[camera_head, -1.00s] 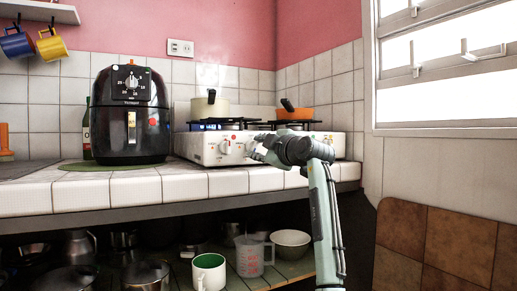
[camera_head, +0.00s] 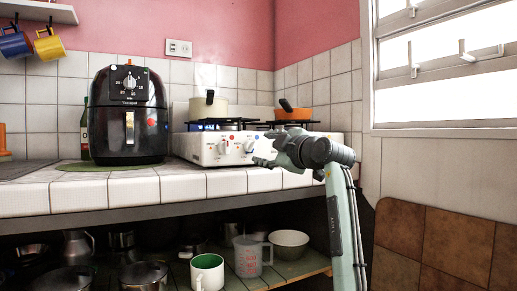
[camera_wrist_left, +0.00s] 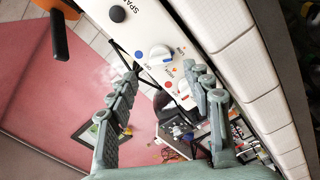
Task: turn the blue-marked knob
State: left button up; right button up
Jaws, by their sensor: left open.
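The white stove (camera_head: 205,150) stands on the tiled counter with knobs on its front panel. The blue-marked knob (camera_head: 250,146) is the right one of the pair in the head view. In the left wrist view it is the upper white knob (camera_wrist_left: 161,56), with a blue dot beside it. A red-marked knob (camera_head: 223,147) is to its left and shows lower in the wrist view (camera_wrist_left: 184,88). My left gripper (camera_head: 264,149) is open, just right of the blue-marked knob. In the wrist view its two fingers (camera_wrist_left: 166,84) are spread and empty. My right gripper is out of view.
A cream pot (camera_head: 210,107) and an orange pan (camera_head: 293,113) sit on the burners; a blue flame shows under the cream pot. A black air fryer (camera_head: 130,115) stands left of the stove. The counter's front edge (camera_head: 150,212) runs below, above a shelf with cookware.

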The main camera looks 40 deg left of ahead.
pick_arm(q)
jog(key=v, duration=0.6)
jog(key=shift+d, duration=0.35)
jog(key=shift+s, duration=0.2)
